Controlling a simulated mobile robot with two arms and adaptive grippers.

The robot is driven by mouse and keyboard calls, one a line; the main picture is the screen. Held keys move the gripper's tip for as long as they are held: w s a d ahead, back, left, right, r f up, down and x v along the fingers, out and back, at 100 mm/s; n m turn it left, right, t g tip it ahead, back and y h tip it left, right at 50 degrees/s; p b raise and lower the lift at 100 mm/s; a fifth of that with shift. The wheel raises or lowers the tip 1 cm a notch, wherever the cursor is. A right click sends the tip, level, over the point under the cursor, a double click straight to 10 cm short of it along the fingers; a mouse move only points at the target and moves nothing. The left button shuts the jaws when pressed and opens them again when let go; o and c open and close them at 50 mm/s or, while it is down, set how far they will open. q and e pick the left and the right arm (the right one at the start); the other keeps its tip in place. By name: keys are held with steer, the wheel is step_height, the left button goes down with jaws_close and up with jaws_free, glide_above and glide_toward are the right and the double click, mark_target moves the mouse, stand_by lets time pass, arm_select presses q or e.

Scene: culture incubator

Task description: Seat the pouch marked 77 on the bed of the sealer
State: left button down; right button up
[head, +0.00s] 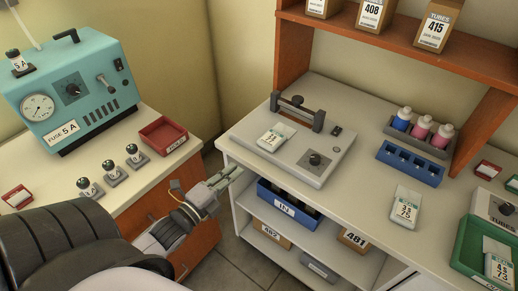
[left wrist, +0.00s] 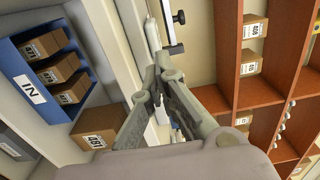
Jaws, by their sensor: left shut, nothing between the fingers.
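The sealer (head: 318,172) is a pale flat unit on the white bench, with a raised dark bar (head: 300,108) at its back and a black knob in front. A white and green pouch (head: 276,137) lies on the sealer's top, in front of the bar; its number is too small to read. A second pouch (head: 405,207), seemingly marked 75, lies on the bench to the right. A third pouch (head: 499,268), seemingly marked 73, is in the green tray (head: 467,243). My left gripper (head: 234,172) is shut and empty, left of the sealer and apart from it; its fingers meet in the left wrist view (left wrist: 154,78). My right gripper is out of view.
A blue rack (head: 410,164) and a holder with several capped bottles (head: 423,128) stand behind the second pouch. A shelf with boxes (head: 370,14) rises at the back. A teal machine (head: 75,85) and a red tray (head: 163,136) stand on the left bench, across a gap.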

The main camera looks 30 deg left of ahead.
arm_select(q)
steer(key=p, duration=0.2)
glide_toward(263, 145)
steer(key=w, duration=0.5)
steer(key=shift+w+d+r, duration=0.2)
steer(key=shift+w, duration=0.05)
steer(key=shift+w+f, duration=0.1)
steer(key=shift+w, duration=0.7)
steer(key=shift+w+d+f+b, duration=0.1)
steer(key=shift+w+b, duration=0.05)
steer(key=shift+w, duration=0.65)
steer(key=shift+w+d+b, duration=0.1)
steer(key=shift+w+b, duration=0.05)
steer(key=shift+w, duration=0.65)
steer(key=shift+s, duration=0.1)
